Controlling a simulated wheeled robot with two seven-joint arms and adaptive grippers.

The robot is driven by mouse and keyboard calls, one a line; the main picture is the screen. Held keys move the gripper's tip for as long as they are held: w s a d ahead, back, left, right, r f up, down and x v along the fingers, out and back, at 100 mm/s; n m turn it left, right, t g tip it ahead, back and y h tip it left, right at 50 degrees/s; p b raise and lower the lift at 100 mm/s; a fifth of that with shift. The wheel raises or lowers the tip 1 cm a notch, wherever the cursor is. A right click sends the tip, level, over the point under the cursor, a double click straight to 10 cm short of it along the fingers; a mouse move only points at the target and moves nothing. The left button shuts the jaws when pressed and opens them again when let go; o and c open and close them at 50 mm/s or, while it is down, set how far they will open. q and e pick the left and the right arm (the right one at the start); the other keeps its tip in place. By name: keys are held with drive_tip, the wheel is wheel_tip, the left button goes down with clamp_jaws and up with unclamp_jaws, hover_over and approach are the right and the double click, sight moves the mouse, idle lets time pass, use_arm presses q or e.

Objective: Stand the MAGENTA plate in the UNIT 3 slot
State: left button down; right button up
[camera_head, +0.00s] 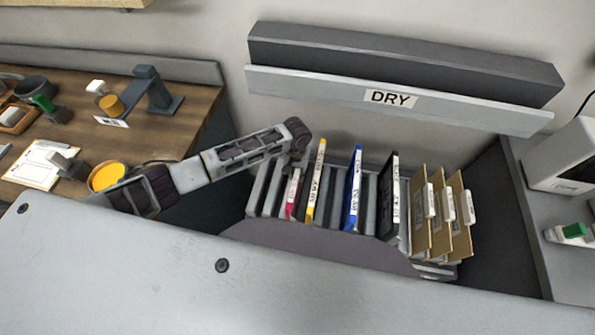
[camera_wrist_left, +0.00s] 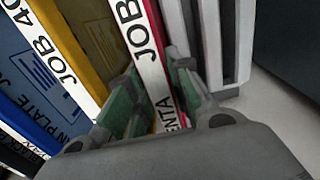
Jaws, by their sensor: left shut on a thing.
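The magenta plate (camera_head: 291,195) stands upright in the grey slotted rack (camera_head: 264,190), left of the yellow plate (camera_head: 316,180). My left gripper (camera_head: 296,160) reaches down over its top edge. In the left wrist view the gripper's green-padded fingers (camera_wrist_left: 155,105) are shut on either side of the magenta plate (camera_wrist_left: 161,60), whose white label strip partly reads JOB and ENTA. The plate's lower part is hidden by the rack and the grey panel in front. I cannot read any unit numbers on the slots. My right gripper is not in view.
The blue plate (camera_head: 352,190) and black plate (camera_head: 390,195) stand further right in the rack, then several tan folders (camera_head: 440,215). Empty slots show left of the magenta plate and between other plates. A shelf marked DRY (camera_head: 390,98) overhangs behind.

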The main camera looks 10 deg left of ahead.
use_arm(q)
drive_tip(key=c, duration=1.2)
unclamp_jaws()
drive_tip(key=shift+f, duration=0.1)
wheel_tip(320, 180, up, 12)
drive_tip(key=shift+a, duration=0.15)
drive_tip(key=shift+r+p, duration=2.55)
drive_tip(key=shift+p, duration=0.6)
drive_tip(key=shift+s+f, duration=0.15)
